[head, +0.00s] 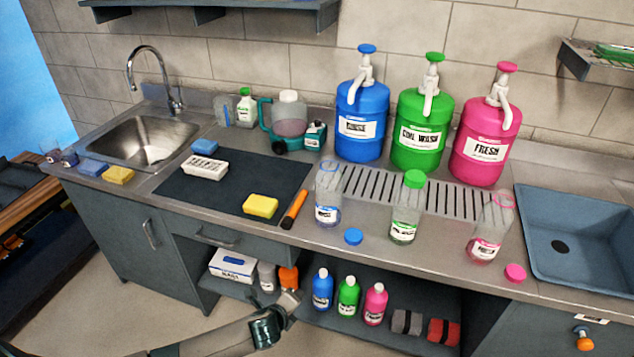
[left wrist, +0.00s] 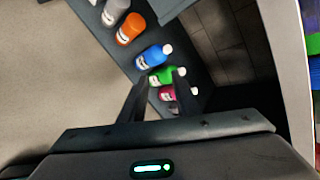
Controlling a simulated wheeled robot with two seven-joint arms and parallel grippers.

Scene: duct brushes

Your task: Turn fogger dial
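The fogger (head: 266,126) stands at the back of the counter, with a teal body and handle and a clear tank holding pinkish liquid under a white cap. My left gripper (head: 290,300) is low in front of the cabinet's open shelf, well below and in front of the fogger. In the left wrist view its two dark fingers (left wrist: 160,85) are spread with nothing held between them, pointing toward the shelf bottles. My right gripper is not in view.
A small labelled bottle (head: 315,135) stands close by the fogger's right side. A dark mat (head: 230,178) with a white brush block (head: 205,166) and a yellow sponge (head: 260,206) lies in front. Clear bottles (head: 328,190) line the counter's front. The counter edge overhangs the shelf.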

